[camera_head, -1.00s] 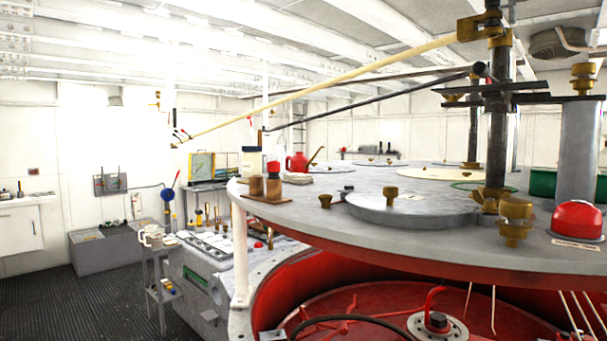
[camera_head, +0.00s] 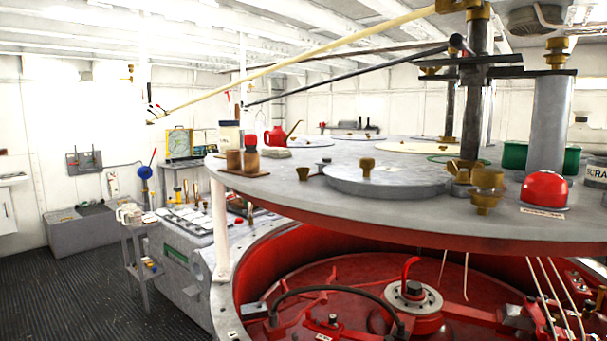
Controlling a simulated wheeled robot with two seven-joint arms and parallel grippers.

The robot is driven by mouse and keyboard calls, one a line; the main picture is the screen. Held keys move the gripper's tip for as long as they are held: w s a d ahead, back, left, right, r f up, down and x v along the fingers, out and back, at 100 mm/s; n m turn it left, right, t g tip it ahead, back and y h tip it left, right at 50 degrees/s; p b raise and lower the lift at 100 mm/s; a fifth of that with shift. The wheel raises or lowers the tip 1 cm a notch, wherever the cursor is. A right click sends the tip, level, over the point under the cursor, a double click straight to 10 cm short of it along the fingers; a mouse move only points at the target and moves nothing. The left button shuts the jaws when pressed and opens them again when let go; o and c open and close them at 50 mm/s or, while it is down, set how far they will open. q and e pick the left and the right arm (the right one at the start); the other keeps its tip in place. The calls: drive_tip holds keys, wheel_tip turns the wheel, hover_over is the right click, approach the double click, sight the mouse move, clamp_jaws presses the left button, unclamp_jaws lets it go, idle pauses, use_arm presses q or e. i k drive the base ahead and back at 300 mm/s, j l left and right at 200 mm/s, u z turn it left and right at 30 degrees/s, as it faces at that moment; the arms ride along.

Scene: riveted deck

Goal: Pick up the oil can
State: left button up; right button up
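A red oil can (camera_head: 275,138) with a thin brown spout slanting up to the right stands upright on the far left part of the large grey round deck (camera_head: 310,205). A pale folded cloth or pad (camera_head: 276,153) lies just in front of it. Neither of my grippers shows in the head view, and nothing is touching the can.
Bottles and jars (camera_head: 240,158) stand on a small wooden board left of the can. A red dome (camera_head: 544,189) sits at the deck's right. Brass-fitted columns (camera_head: 478,110) rise from the deck. Below it is an open red well (camera_head: 340,290). Dark ribbed floor (camera_head: 80,280) lies clear at left.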

sight(277, 138)
drive_tip(key=i+j+u, duration=0.4)
drive_tip(key=i+u, duration=0.2)
drive_tip(key=i, duration=0.15)
drive_tip(key=i+j+u, duration=0.15)
drive_tip(key=i+u, duration=0.25)
drive_tip(key=i, duration=1.35)
drive_tip(key=i+z, duration=0.25)
drive_tip(key=i+j+z, duration=0.3)
drive_tip(key=i, duration=0.15)
drive_tip(key=i+j+z, duration=0.25)
drive_tip(key=i, duration=0.15)
drive_tip(key=l, duration=0.1)
